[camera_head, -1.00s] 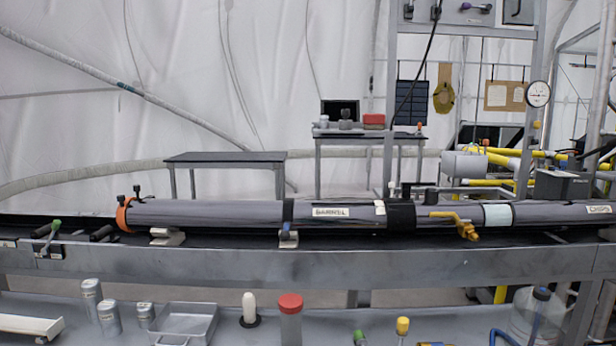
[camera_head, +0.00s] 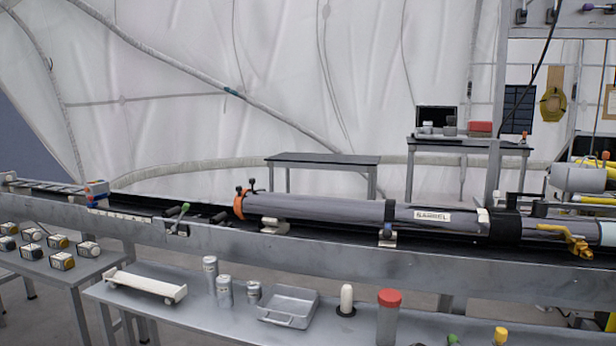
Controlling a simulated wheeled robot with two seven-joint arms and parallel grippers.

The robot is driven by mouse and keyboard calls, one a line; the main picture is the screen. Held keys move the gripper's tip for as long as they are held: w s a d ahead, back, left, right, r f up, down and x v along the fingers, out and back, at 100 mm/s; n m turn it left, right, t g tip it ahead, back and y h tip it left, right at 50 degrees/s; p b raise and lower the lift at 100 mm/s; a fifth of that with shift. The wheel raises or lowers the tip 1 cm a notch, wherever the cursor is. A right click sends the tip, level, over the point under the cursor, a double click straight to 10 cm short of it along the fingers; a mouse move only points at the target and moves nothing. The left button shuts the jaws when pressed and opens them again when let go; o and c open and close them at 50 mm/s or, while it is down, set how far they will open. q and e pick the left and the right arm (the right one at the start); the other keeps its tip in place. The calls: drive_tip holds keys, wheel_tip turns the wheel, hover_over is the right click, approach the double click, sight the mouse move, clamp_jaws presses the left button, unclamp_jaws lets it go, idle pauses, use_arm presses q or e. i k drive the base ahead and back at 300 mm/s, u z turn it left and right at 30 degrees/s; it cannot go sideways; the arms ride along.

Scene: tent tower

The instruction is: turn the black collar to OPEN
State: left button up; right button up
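A long grey tube labelled BARREL (camera_head: 330,207) lies along a raised metal bench. A wide black collar (camera_head: 506,225) wraps around the tube right of the label. A narrower black band (camera_head: 390,211) circles it left of the label, above a small clamp. I see no OPEN mark that I can read, so how the collar is turned cannot be told. An orange ring (camera_head: 240,206) with black knobs caps the tube's left end. A yellow valve handle (camera_head: 570,238) sits to the collar's right. Neither of my grippers is in view.
The metal bench edge (camera_head: 330,251) runs across the view. A lower table holds a white tray (camera_head: 146,284), metal cans (camera_head: 224,290), a metal pan (camera_head: 287,306) and a red-capped jar (camera_head: 388,315). Several small blocks (camera_head: 62,260) sit on a table at left.

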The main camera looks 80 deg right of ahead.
sight(506, 226)
drive_tip(key=k, duration=1.4)
drive_tip(key=z, duration=1.65)
